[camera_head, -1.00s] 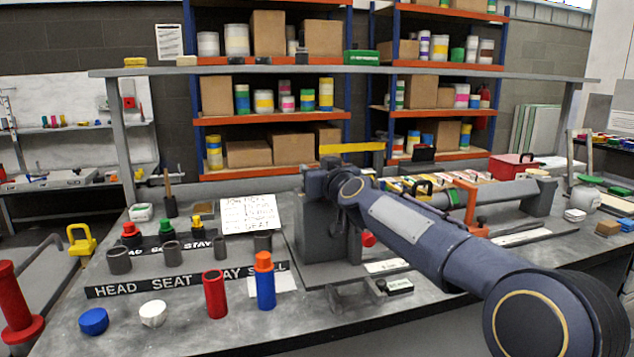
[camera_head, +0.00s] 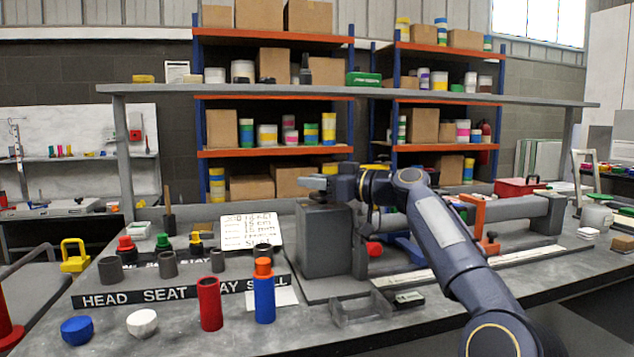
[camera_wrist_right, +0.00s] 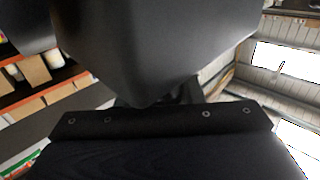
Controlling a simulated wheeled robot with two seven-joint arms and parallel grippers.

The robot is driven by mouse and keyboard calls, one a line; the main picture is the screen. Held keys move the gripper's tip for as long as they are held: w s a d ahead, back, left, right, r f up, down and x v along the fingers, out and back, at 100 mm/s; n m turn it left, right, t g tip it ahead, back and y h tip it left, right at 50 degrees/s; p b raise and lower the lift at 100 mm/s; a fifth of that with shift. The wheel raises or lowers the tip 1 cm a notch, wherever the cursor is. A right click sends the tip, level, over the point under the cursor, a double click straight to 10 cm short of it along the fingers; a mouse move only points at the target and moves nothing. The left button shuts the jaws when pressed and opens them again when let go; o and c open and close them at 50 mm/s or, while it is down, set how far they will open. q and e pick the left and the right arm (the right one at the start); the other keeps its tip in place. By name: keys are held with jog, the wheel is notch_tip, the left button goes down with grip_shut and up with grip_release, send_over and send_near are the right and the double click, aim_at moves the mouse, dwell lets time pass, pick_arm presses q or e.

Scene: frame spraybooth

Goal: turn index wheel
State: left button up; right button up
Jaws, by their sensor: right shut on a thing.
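My right gripper (camera_head: 318,183) is at the top of an upright grey block (camera_head: 322,240) on the workbench. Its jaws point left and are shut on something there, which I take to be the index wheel. The wheel itself is hidden or cannot be told apart from the gripper in the head view. In the right wrist view a large dark grey body fills the top, close to the camera, and the fingertips cannot be made out. A red knob (camera_head: 374,248) shows low on the block's right side. My left gripper is not in view.
A grey cylinder (camera_head: 520,212) with an orange clamp (camera_head: 480,215) lies to the right. A blue-and-orange piece (camera_head: 265,295), a red tube (camera_head: 210,303) and two caps stand in front on the left. A shelf crosses above.

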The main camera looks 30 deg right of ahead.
jog(key=n+g+y+p, duration=0.1)
jog(key=p, duration=0.1)
jog(key=n+g+y+p, duration=0.1)
jog(key=y+p, duration=0.1)
jog(key=shift+s+a+r+n+g+y, duration=0.1)
jog(key=shift+r+n+g+y, duration=0.2)
jog(key=shift+r, duration=0.05)
jog(key=shift+s+a+f+n+g+y+p, duration=0.1)
jog(key=shift+a+f+n+g+y+p, duration=0.1)
jog(key=shift+n+g+y+p, duration=0.6)
jog(key=o, duration=0.9)
jog(key=shift+f, duration=0.1)
jog(key=shift+o, duration=0.2)
jog(key=v, duration=0.7)
jog(key=shift+s+d+p, duration=0.3)
